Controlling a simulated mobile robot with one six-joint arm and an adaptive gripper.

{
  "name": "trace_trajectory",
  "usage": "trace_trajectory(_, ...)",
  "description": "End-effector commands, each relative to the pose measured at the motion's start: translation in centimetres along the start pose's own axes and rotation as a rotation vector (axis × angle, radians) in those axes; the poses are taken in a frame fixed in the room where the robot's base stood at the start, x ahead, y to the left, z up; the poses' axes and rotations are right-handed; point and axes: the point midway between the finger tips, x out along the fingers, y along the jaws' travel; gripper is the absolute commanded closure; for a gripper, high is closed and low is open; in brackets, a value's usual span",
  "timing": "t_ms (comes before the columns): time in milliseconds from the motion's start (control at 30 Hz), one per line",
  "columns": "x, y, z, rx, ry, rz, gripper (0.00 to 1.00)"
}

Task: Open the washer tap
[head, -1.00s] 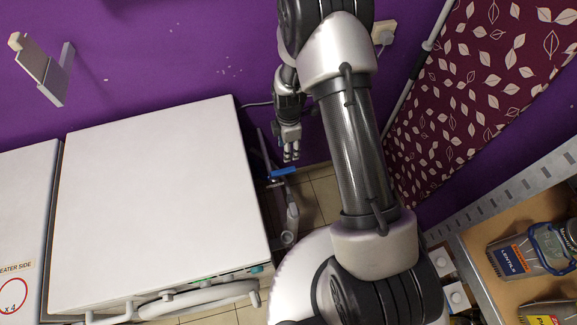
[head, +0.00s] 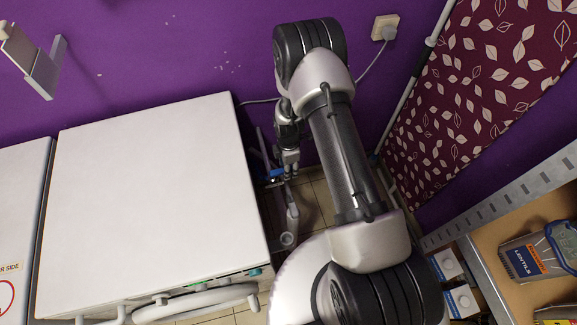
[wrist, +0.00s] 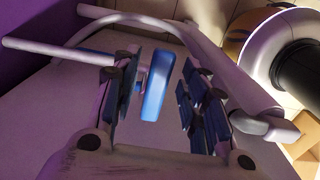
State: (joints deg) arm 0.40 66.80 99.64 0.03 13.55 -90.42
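The washer tap's blue handle (head: 276,174) is beside the right side of the white washer (head: 150,190), on grey pipework (head: 292,208). In the wrist view the blue handle (wrist: 155,85) stands between the two fingers of my gripper (wrist: 158,72), with a visible gap on each side. My gripper (head: 289,168) is open, and its fingertips are at the handle in the head view. I cannot tell how deep the handle sits between the fingers. Part of the handle is hidden by the gripper in the head view.
The washer's side edge is close on the left. A purple wall with a socket (head: 385,27) is behind. A leaf-patterned ironing board (head: 470,100) leans at the right. A shelf with a lentils box (head: 530,258) is at lower right. The floor gap is narrow.

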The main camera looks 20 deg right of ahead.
Motion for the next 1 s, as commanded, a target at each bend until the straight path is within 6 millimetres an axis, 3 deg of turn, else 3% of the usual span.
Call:
trace_trajectory(100,-0.03,0.00,0.00,0.000,0.000,0.000,0.61)
trace_trajectory(700,-0.04,-0.02,0.00,0.000,0.000,0.000,1.00)
trace_trajectory(1000,-0.05,-0.02,0.00,0.000,0.000,0.000,1.00)
